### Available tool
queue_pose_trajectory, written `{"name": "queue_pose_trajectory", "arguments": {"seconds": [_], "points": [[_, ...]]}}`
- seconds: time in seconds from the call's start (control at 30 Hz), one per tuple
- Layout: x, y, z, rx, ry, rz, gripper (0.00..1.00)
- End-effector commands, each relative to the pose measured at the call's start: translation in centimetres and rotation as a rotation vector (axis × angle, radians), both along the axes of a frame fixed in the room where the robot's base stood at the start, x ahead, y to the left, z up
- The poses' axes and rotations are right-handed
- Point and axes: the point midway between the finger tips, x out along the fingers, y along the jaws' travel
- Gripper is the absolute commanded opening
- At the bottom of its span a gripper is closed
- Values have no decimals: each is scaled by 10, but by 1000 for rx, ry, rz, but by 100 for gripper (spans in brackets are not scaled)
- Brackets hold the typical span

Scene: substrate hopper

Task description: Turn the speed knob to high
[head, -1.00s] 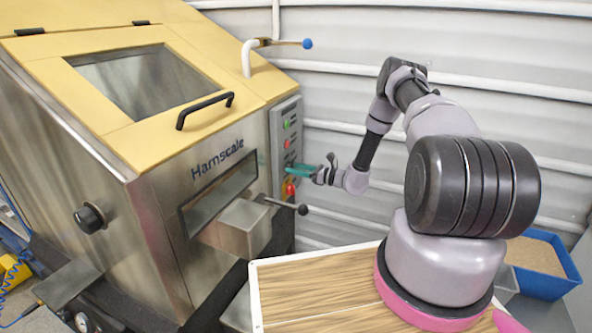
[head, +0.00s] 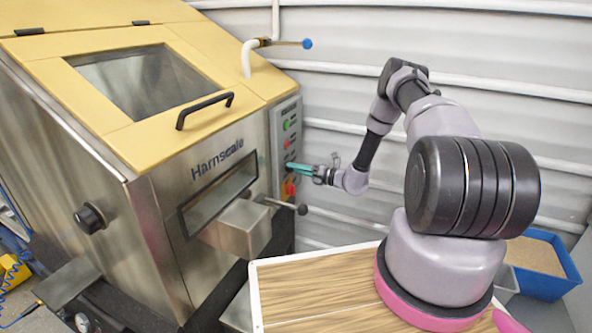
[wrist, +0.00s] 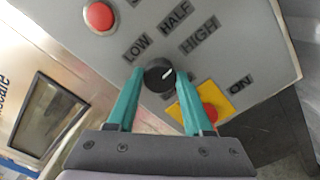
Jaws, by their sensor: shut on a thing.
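The speed knob (wrist: 159,75) is a round black dial on the grey control panel (wrist: 250,60), with the labels LOW, HALF and HIGH around it. Its white pointer line slants up and to the right in the wrist view, roughly towards the HIGH label (wrist: 198,36). My gripper (wrist: 158,84) is shut on the knob, with one teal finger on each side of it. In the head view my gripper (head: 293,167) reaches the panel on the machine's right side, and the knob there is hidden by the fingers.
Another red button (wrist: 99,16) is at the panel's upper left. A lever with a black ball (head: 301,209) sticks out below my gripper.

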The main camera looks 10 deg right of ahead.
Motion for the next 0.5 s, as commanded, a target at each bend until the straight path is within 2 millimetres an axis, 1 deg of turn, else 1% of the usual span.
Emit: {"name": "queue_pose_trajectory", "arguments": {"seconds": [0.2,0.5], "points": [[-1,-2,-2,22,37,-1,0],[-1,-2,-2,28,45,-2,0]]}}
